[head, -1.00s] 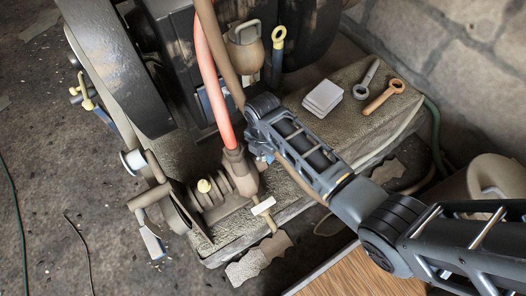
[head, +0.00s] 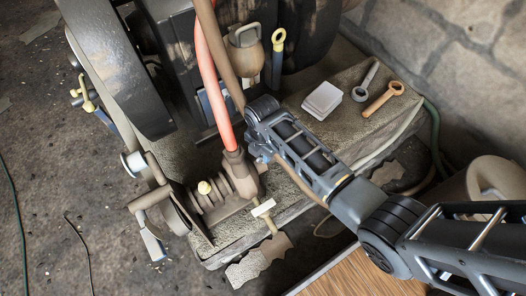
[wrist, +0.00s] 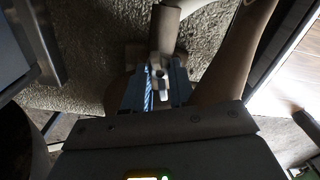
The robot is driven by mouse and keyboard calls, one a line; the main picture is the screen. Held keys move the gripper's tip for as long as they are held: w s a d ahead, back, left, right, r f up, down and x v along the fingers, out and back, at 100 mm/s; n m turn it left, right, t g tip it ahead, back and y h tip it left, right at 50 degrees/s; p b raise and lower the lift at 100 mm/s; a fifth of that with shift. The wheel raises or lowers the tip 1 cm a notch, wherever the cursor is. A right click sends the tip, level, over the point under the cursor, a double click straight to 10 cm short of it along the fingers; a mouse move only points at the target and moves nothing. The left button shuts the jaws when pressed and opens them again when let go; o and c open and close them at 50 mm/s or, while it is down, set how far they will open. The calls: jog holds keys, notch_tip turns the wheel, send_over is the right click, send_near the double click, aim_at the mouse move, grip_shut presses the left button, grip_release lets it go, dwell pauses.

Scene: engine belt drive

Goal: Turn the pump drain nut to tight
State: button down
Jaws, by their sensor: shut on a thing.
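In the wrist view, my gripper (wrist: 162,90) has its two bluish fingers closed on a small pale piece, which appears to be the pump drain nut (wrist: 160,70). A thick brown cylinder lies just beyond it. In the head view, my gripper (head: 262,156) points down beside the pump (head: 215,200), to the right of the red hose. The nut is hidden there behind the hand and arm. No turn mark on the nut can be made out.
A red hose (head: 217,85) runs down to the pump. A white T-handle (head: 263,207) sticks out at the stone block's front edge. A pale block (head: 322,100), a grey wrench (head: 366,80) and an orange wrench (head: 384,98) lie on the block (head: 350,125).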

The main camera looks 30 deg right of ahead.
jog(key=shift+r+m+p, duration=0.2)
jog(key=shift+m+p, duration=0.7)
jog(key=shift+f+m+p, duration=0.25)
jog(key=shift+m+p, duration=0.25)
jog(key=shift+m, duration=0.6)
jog(key=c, duration=0.9)
grip_release()
jog(key=shift+c, duration=0.2)
jog(key=shift+r+p, duration=1.45)
jog(key=shift+r, duration=2.45)
